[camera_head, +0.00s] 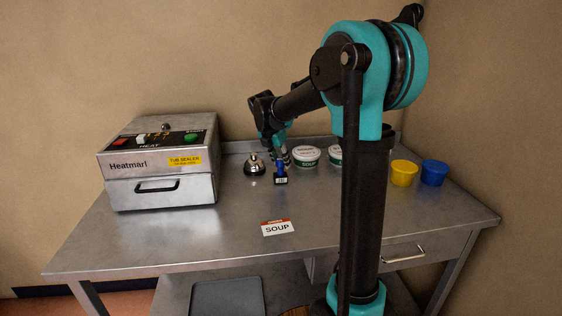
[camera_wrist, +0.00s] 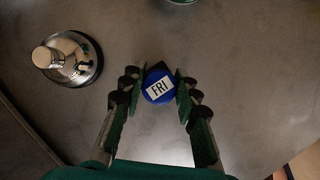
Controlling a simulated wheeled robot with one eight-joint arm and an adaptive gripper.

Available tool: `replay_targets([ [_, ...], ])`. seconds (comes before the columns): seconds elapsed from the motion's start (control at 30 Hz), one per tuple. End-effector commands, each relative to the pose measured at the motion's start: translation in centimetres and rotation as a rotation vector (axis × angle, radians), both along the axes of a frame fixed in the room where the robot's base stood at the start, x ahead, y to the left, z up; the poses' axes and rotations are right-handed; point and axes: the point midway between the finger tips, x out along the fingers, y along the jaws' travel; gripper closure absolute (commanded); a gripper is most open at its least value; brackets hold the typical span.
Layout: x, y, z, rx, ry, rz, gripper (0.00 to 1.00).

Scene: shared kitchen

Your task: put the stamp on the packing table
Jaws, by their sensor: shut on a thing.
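The stamp (camera_head: 280,173) has a blue body and a dark base with a small label. In the wrist view the stamp (camera_wrist: 159,88) shows its round blue top marked FRI, between both fingers. My gripper (camera_head: 281,161) is shut on it, pointing down at the back of the table; it also shows in the wrist view (camera_wrist: 158,90). The packing table (camera_head: 210,235) is a grey metal table. The stamp is upright at or just above its top; I cannot tell if the base touches. A silver bell (camera_head: 254,166) stands just left of the stamp, apart from it.
A Heatmarl tub sealer (camera_head: 160,165) stands at the left. White soup tubs (camera_head: 306,156) stand right of my gripper, partly hidden. Yellow (camera_head: 403,173) and blue (camera_head: 434,172) tubs are at the right. A SOUP card (camera_head: 277,228) lies at the front; the table around it is clear.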

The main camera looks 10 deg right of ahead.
Motion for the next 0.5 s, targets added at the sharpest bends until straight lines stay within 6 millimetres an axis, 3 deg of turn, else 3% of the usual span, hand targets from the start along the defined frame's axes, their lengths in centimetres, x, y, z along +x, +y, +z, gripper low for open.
replay_targets([
  [0.13, 0.0, 0.0, -0.17, 0.0, 0.0, 0.0, 1.0],
  [0.17, 0.0, 0.0, -0.17, 0.0, 0.0, 0.0, 0.67],
  [0.3, 0.01, -0.01, -0.15, 0.0, 0.0, 0.0, 0.49],
  [0.5, 0.0, 0.0, -0.13, 0.0, 0.0, 0.0, 0.49],
])
